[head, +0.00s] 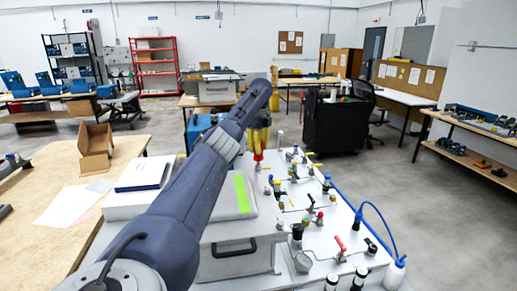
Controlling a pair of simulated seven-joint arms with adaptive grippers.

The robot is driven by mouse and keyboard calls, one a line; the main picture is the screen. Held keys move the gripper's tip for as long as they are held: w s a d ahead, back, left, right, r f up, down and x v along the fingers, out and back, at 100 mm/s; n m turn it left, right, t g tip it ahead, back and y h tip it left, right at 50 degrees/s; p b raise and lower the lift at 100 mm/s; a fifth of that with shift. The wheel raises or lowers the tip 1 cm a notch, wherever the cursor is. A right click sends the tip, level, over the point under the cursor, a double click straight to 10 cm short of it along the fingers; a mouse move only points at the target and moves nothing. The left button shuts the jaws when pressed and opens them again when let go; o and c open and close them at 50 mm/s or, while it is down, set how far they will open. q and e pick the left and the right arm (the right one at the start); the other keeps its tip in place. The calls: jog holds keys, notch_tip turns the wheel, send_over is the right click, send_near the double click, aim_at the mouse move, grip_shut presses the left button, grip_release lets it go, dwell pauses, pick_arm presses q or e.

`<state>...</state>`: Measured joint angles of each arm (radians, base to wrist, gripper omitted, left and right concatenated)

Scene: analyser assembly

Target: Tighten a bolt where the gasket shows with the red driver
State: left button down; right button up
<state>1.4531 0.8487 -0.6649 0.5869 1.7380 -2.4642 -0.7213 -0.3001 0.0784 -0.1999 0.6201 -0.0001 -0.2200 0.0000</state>
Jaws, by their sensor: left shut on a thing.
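My left arm reaches in from the lower left, and its gripper (259,140) points down near the middle of the head view. Yellowish finger shapes close around a red piece, the red driver (258,157), whose lower end hangs out below them. The gripper is shut on it, over the back left part of the white analyser panel (319,240). Whether the driver touches anything below cannot be told. The panel carries several valves and fittings. Bolts and a gasket are too small to make out, and my arm hides part of the left side. My right gripper is not in view.
A grey case (222,262) with a black handle and a green strip on top stands left of the panel. A blue tube (381,215) runs to a white bottle (395,273) at right. A wooden table (52,160) holds an open cardboard box (96,148).

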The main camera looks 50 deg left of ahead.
pick_arm(q)
jog(key=m, duration=0.4)
jog(key=shift+m, duration=0.4)
jog(key=m, duration=0.4)
jog(key=c, duration=1.6)
grip_release()
jog(key=shift+m, duration=0.7)
jog(key=o, duration=0.3)
jog(key=shift+o, duration=0.3)
grip_shut()
